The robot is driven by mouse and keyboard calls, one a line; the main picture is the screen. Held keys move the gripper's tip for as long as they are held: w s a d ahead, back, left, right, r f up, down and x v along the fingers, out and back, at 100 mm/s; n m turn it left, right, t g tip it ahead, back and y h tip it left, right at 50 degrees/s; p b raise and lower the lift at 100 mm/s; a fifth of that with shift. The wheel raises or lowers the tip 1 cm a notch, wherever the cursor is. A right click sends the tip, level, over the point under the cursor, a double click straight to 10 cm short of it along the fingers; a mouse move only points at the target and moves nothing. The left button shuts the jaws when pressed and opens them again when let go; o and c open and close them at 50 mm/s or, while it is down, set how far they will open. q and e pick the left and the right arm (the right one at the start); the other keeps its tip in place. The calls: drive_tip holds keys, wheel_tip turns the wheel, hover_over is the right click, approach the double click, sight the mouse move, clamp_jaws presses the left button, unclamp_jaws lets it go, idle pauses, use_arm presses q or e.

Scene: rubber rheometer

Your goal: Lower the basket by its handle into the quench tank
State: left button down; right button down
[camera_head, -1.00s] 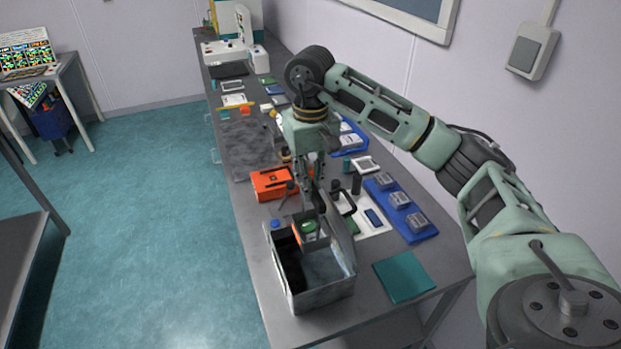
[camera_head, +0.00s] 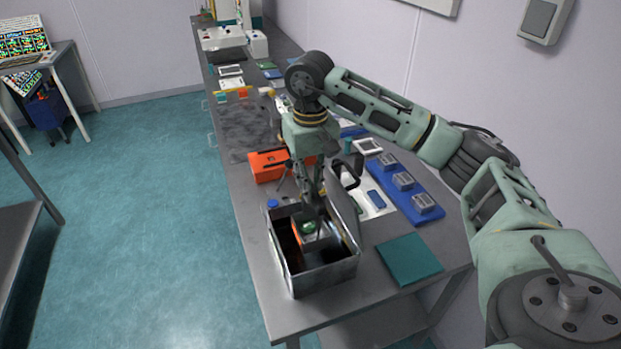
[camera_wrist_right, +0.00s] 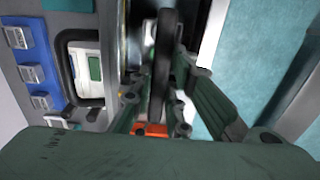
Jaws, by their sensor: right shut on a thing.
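The quench tank (camera_head: 322,278) is an open grey metal box near the front of the bench, with a raised lid (camera_head: 344,212) on its right. My right gripper (camera_head: 314,208) points down at the tank's opening. It is shut on a dark upright bar, probably the basket's handle, which shows between the fingers in the right wrist view (camera_wrist_right: 165,62). The basket's body is hard to make out; small green and orange parts show inside the opening below the fingers. I cannot tell whether the basket touches the tank floor. My left gripper is not in view.
An orange box (camera_head: 266,167) stands behind the tank. A blue tray (camera_head: 418,192) with grey blocks lies to the right, and a teal mat (camera_head: 408,259) lies right of the tank. A dark handle-like loop (camera_head: 349,172) stands just behind the lid. The wall is at right.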

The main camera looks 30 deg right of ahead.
wheel_tip(320, 180, down, 7)
drive_tip(key=b, duration=0.5)
drive_tip(key=shift+f+b, duration=0.5)
drive_tip(key=shift+f, duration=0.05)
idle(1.0)
drive_tip(key=c, duration=1.6)
unclamp_jaws()
wheel_tip(320, 180, up, 12)
drive_tip(key=shift+f, duration=0.1)
